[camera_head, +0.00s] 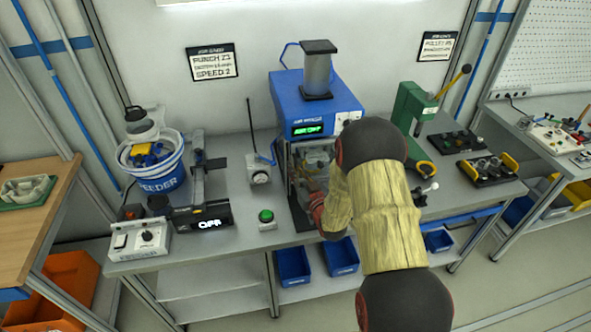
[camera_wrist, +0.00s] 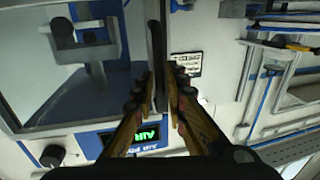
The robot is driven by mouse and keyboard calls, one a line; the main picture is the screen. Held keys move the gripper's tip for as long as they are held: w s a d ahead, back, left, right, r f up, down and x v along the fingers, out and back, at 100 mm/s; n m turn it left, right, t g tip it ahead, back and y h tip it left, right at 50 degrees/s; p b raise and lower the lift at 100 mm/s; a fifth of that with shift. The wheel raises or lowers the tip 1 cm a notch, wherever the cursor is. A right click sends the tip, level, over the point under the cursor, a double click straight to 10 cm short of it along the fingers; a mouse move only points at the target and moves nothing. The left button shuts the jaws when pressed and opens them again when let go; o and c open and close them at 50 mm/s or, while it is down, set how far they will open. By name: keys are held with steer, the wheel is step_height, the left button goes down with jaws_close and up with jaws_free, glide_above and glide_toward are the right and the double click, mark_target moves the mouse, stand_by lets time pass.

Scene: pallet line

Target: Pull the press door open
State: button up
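The blue press (camera_head: 316,93) stands at the back of the bench, with a lit green display on its front. Its clear door (camera_head: 306,165) is on the front below the display and looks closed, though my arm hides its right part. In the wrist view, the door's glass (camera_wrist: 75,60) fills the upper left, with the press tooling behind it. The dark upright door handle (camera_wrist: 156,45) runs between my fingers. My gripper (camera_wrist: 160,80) is at the handle, its fingers drawn close on both sides, and looks shut on it. In the head view my gripper (camera_head: 318,207) is partly hidden at the door.
A green button box (camera_head: 266,219) stands left of the press, near the front edge. A green hand press (camera_head: 411,108) stands to the right. A blue feeder bucket (camera_head: 153,167) and a device reading OFF (camera_head: 202,216) are further left. Blue bins (camera_head: 293,266) sit below the bench.

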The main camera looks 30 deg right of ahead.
jaws_close()
steer(key=shift+s, duration=0.1)
stand_by(0.6)
